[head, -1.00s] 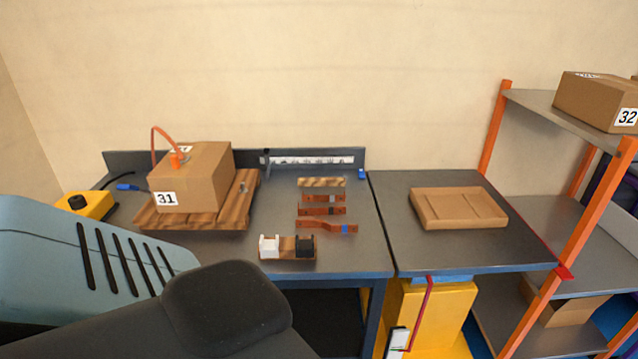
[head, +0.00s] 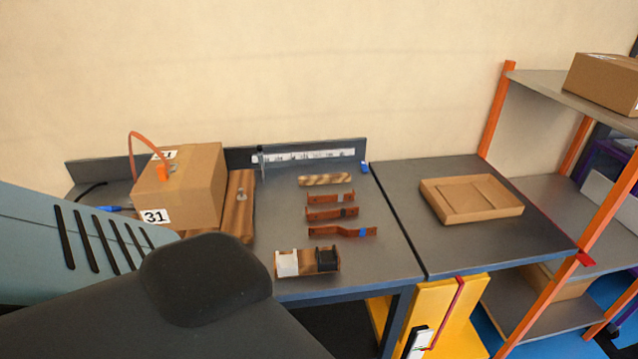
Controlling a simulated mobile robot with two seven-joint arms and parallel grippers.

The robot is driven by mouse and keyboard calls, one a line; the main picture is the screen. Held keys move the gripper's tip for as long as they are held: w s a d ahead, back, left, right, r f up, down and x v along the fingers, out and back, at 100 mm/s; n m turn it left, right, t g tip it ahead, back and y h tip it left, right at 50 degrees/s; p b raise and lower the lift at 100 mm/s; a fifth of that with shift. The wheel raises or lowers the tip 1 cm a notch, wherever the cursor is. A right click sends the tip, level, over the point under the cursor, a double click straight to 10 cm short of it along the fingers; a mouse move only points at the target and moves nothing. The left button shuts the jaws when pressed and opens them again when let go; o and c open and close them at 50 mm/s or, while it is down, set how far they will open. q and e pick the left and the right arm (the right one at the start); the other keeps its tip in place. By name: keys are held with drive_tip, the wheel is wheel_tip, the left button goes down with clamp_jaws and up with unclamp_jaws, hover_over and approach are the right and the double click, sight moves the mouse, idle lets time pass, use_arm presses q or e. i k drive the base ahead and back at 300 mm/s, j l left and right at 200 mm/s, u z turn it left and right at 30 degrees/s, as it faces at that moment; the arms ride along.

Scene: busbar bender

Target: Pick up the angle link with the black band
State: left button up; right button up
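Several copper-coloured links lie in a column on the grey bench. The middle link (head: 325,214) seems to carry a dark band near its right end, though it is too small to be sure. The back link (head: 322,198) has a greyish mark near its right end. The front link (head: 335,231) is bent and has a blue band. Neither gripper is in view; a large arm part of mine covers the lower left and hides part of the bench.
A striped wooden bar (head: 324,180) lies behind the links. A small holder (head: 307,264) with a white and a black block stands in front. A cardboard tray (head: 470,199) lies on the right table, beside an orange-post shelf (head: 545,174).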

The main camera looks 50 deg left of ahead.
sight(341, 213)
drive_tip(key=k+j, duration=0.1)
drive_tip(key=j, duration=1.2)
drive_tip(key=k+z, duration=0.05)
